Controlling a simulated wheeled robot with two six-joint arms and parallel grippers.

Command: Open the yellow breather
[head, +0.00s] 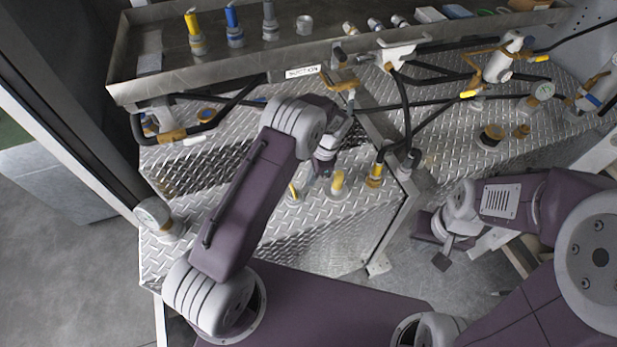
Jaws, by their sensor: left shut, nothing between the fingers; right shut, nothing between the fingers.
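Several yellow-topped fittings show, and I cannot tell for sure which is the breather. One yellow cap on a grey base (338,183) stands on the diamond-plate surface just below my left gripper. My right gripper (443,251) is shut and empty, low at the right, beyond the plate's edge.
A metal tray (125,90) at the back holds a yellow-topped fitting (194,33), a blue-topped one (233,27) and others. A round gauge (152,213) stands at left. A "SUCTION" label (303,71) marks the tray front.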

